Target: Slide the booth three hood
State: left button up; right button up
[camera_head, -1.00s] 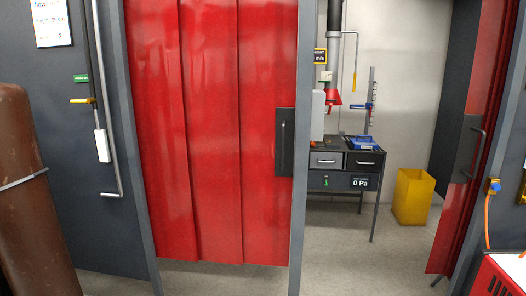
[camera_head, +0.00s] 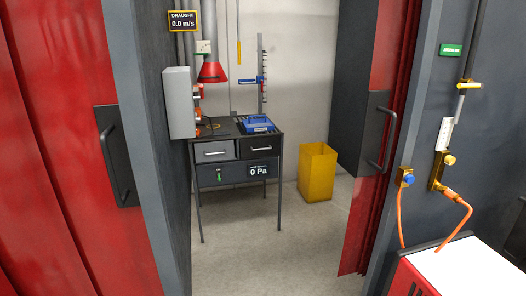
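A red cone-shaped hood (camera_head: 212,72) hangs on a grey duct inside the open booth, above the left part of a dark bench (camera_head: 229,171). A blue clamp (camera_head: 252,80) sits on an upright scale post (camera_head: 260,75) to the right of the hood. A sign above reads "DRAUGHT 0.0 m/s" (camera_head: 184,21), and a display on the bench front reads "0 Pa" (camera_head: 259,171). No booth number is visible on this booth. Neither of my grippers is in view.
Red curtains with handled dark plates flank the opening, left (camera_head: 118,155) and right (camera_head: 378,132). A yellow bin (camera_head: 317,172) stands right of the bench. A red and white machine (camera_head: 461,268) with an orange hose is at the lower right. The floor in the opening is clear.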

aim_at(211, 71)
jog(key=i+l, duration=0.1)
jog(key=i, duration=0.35)
jog(key=i+u, duration=0.15)
jog(key=i, duration=0.3)
jog(key=i+l, duration=0.2)
jog(key=i, duration=0.25)
jog(key=i+l+u, duration=0.1)
jog(key=i, duration=0.35)
